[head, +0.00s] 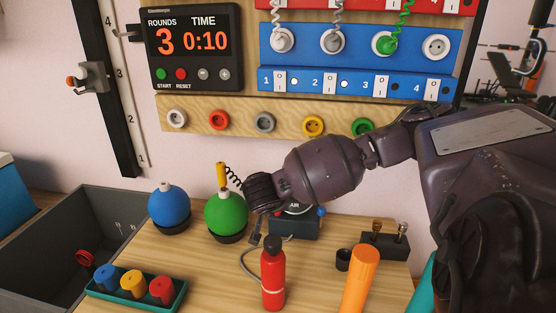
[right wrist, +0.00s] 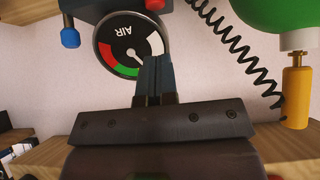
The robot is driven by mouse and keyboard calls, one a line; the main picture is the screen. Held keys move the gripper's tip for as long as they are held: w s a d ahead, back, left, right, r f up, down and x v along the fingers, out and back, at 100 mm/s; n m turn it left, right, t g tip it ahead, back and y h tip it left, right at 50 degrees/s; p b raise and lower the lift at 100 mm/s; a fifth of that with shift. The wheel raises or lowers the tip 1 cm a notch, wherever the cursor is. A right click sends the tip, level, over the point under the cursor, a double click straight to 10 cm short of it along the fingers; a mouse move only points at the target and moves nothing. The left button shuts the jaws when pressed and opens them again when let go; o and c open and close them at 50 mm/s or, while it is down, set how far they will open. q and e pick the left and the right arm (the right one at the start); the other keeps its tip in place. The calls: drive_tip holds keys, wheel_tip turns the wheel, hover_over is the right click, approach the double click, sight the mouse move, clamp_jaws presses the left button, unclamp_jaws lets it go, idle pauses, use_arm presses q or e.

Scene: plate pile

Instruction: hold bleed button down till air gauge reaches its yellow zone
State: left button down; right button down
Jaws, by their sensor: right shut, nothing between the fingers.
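The air gauge (right wrist: 131,36) is a round black dial on a dark blue box. It appears upside down in the right wrist view, with red, green and white segments. I see no yellow segment; the fingers cover part of the rim, and the needle is hard to read. A blue knob (right wrist: 70,38) and a red knob (right wrist: 155,4) stick out from the box; I cannot tell which is the bleed button. My right gripper (right wrist: 155,62) is shut and empty in front of the gauge. In the head view the wrist partly hides the gauge (head: 295,208).
A green ball (head: 226,212) with a yellow pump fitting (head: 221,174) and a blue ball (head: 168,205) stand left of the gripper. A red bottle (head: 272,275) and an orange cylinder (head: 360,280) stand in front. A green tray (head: 137,300) holds coloured pieces.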

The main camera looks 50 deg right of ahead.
use_arm(q)
drive_tip(key=shift+s+a+p, duration=0.1)
drive_tip(key=shift+s+p, duration=0.15)
drive_tip(key=shift+p, duration=0.1)
use_arm(e)
drive_tip(key=v, duration=0.5)
drive_tip(key=shift+w+d, duration=0.1)
use_arm(q)
drive_tip(key=shift+w+r, duration=0.1)
use_arm(e)
drive_tip(key=shift+r, duration=0.1)
